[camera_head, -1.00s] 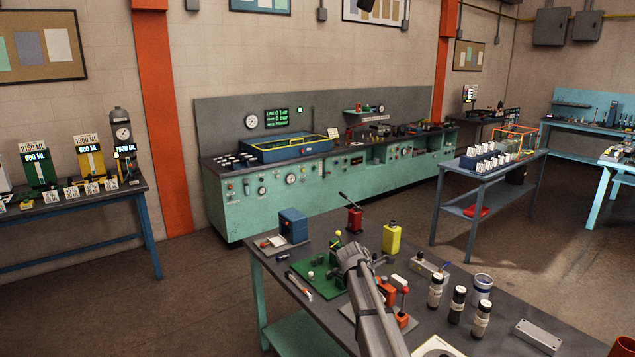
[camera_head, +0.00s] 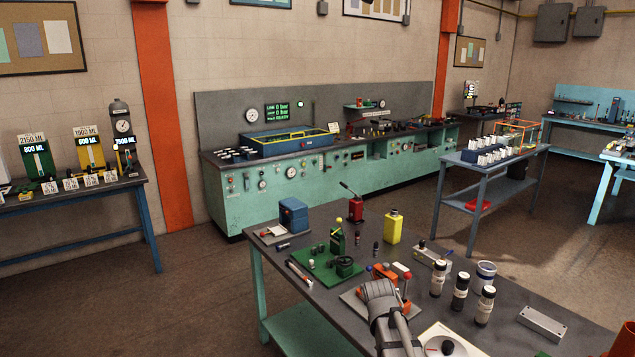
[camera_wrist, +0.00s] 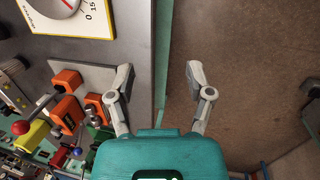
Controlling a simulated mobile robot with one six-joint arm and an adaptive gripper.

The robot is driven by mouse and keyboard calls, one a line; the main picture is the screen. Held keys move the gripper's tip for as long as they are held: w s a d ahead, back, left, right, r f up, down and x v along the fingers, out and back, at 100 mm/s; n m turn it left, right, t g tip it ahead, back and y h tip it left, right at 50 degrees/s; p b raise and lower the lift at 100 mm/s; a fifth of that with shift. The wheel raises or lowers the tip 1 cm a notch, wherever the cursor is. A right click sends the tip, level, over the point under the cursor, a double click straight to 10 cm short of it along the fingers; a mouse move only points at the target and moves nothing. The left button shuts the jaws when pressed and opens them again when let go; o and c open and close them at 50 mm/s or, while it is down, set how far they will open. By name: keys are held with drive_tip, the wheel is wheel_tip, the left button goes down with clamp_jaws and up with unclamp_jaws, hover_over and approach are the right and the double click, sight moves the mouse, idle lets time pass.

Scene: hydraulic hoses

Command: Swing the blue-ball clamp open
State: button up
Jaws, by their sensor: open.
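An orange clamp assembly (camera_head: 385,272) stands on a grey plate on the near bench, partly hidden by my arm in the head view. In the wrist view its orange blocks (camera_wrist: 67,112) lie left of my gripper. A blue ball (camera_wrist: 77,151) shows at lower left, beside the orange parts. A red ball (camera_wrist: 20,127) on a lever lies farther left. My gripper (camera_wrist: 160,72) is open and empty, with the bench edge and floor seen between its fingers. Its left finger appears close beside the orange blocks; contact cannot be told. In the head view the fingers are hidden.
A white dial card (camera_head: 447,342) lies right of my arm. Several dark bottles (camera_head: 460,298) stand farther right. A green plate with a vise (camera_head: 335,262) and a yellow can (camera_head: 393,227) are behind. Open floor (camera_wrist: 255,90) lies beyond the bench edge.

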drive_tip(key=s+a+f+m+y+b, duration=0.1)
drive_tip(key=s+f+m+y+b, duration=0.1)
drive_tip(key=s+m, duration=0.6)
drive_tip(key=shift+s+a+f+b, duration=0.45)
drive_tip(key=shift+s+f, duration=0.6)
drive_tip(key=shift+s, duration=0.75)
